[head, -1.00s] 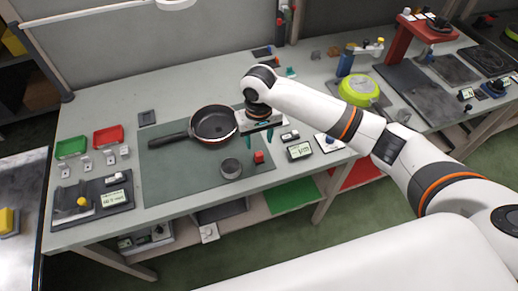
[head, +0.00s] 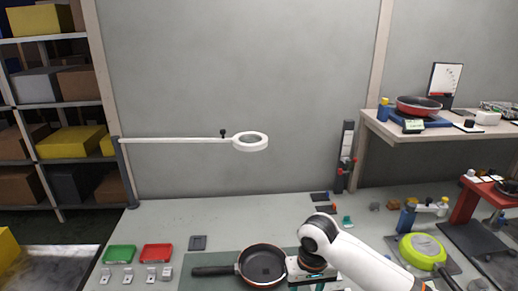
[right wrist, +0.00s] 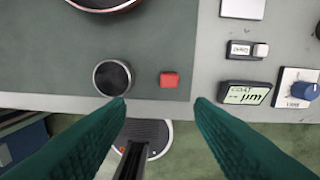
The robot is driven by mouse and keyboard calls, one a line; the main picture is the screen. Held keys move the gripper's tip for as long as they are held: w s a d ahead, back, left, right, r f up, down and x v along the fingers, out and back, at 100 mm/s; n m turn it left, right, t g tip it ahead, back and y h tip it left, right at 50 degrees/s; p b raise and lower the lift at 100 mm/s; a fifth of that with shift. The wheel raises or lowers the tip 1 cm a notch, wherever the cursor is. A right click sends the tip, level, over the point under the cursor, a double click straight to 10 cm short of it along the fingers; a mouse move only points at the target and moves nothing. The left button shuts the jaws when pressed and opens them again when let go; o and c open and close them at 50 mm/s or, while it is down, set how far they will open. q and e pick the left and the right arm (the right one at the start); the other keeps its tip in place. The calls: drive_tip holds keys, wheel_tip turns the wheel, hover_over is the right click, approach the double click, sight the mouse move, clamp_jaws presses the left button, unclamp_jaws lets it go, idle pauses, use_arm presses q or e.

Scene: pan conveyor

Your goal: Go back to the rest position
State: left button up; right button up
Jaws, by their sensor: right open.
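My right gripper (right wrist: 160,102) is open and empty in the right wrist view, its two teal fingers apart above the front edge of the bench. A red cube (right wrist: 169,79) and a dark round metal cup or ring (right wrist: 112,77) lie on the mat beyond the fingertips, touching neither. In the head view my right arm reaches in from the lower right, and its fingers are mostly cut off by the bottom edge. A black pan with a red outer rim (head: 262,266) lies just left of that wrist. My left gripper is not in view.
A green tray (head: 120,254) and a red tray (head: 157,253) stand at the left of the bench. A magnifier lamp (head: 250,142) hangs over the back. A lime-green pan (head: 421,250) stands to the right. Small meters (right wrist: 245,94) lie right of the mat.

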drive_tip(key=s+a+f+n+t+y, duration=0.1)
drive_tip(key=s+a+f+y, duration=0.15)
drive_tip(key=s, duration=0.35)
drive_tip(key=s+a+f+n+t+y, duration=0.1)
drive_tip(key=s+a+f, duration=0.1)
drive_tip(key=s+f, duration=0.3)
drive_tip(key=s+d+t+h, duration=0.2)
drive_tip(key=s+d+h, duration=0.2)
drive_tip(key=s+d, duration=0.85)
wheel_tip(320, 180, down, 25)
drive_tip(key=s+a+g, duration=0.1)
drive_tip(key=s+g, duration=0.1)
drive_tip(key=s+d+f+g, duration=0.1)
drive_tip(key=s+d+f, duration=0.1)
drive_tip(key=s+f, duration=1.4)
drive_tip(key=shift+s+d+f, duration=0.3)
drive_tip(key=shift+s+f, duration=0.05)
drive_tip(key=shift+s, duration=0.15)
